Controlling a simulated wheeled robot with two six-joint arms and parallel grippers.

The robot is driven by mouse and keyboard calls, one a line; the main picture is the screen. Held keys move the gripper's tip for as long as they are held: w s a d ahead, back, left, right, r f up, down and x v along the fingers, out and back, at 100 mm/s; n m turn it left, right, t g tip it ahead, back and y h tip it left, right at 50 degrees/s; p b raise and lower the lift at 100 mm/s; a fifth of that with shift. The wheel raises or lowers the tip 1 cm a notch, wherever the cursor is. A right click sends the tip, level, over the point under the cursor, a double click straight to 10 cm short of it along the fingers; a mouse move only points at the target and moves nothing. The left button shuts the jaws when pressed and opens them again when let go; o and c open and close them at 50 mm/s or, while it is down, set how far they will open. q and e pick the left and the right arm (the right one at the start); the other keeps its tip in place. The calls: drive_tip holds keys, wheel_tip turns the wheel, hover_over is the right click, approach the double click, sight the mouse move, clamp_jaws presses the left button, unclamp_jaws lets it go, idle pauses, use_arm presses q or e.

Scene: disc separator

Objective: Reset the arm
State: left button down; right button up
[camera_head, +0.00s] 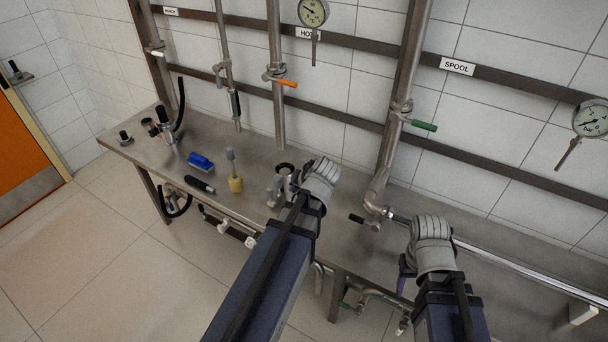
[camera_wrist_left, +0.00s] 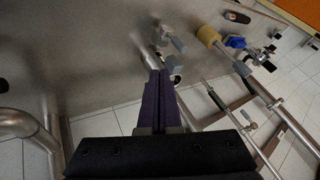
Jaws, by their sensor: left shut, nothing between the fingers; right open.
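My left gripper (camera_wrist_left: 160,75) shows in the left wrist view as two purple fingers pressed together with nothing between them. It is over the steel bench, and small grey metal fittings (camera_wrist_left: 172,42) lie just beyond its tips. In the head view my left wrist hides its fingers; the grey fittings (camera_head: 275,190) and a dark round part (camera_head: 285,169) show just left of the wrist. My right gripper (camera_head: 403,282) is mostly hidden behind its own wrist over the right part of the bench. Only a sliver of purple finger shows; nothing is seen held there.
The steel bench (camera_head: 135,150) runs along a tiled wall with upright pipes, valves and gauges. A blue brush (camera_head: 200,161), a dark cylinder (camera_head: 201,184) and a yellow-handled tool (camera_head: 236,184) lie left of my left wrist. A bent pipe (camera_head: 376,195) stands between my wrists.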

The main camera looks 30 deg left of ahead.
use_arm(q)
drive_tip(key=s+d+f+m+g+h, duration=0.1)
drive_tip(key=s+d, duration=0.3)
drive_tip(key=d, duration=0.4)
drive_tip(key=s+d+f+m+g+h, duration=0.2)
drive_tip(key=s+d, duration=0.3)
drive_tip(key=d, duration=0.4)
drive_tip(key=s+d+f+m+g+h, duration=0.1)
drive_tip(key=s+d+m+h, duration=0.1)
drive_tip(key=s+d, duration=0.3)
drive_tip(key=d+m, duration=0.1)
drive_tip(key=d, duration=0.3)
drive_tip(key=shift+d+f+m, duration=0.15)
drive_tip(key=shift+f+m, duration=0.15)
drive_tip(key=shift+w, duration=0.1)
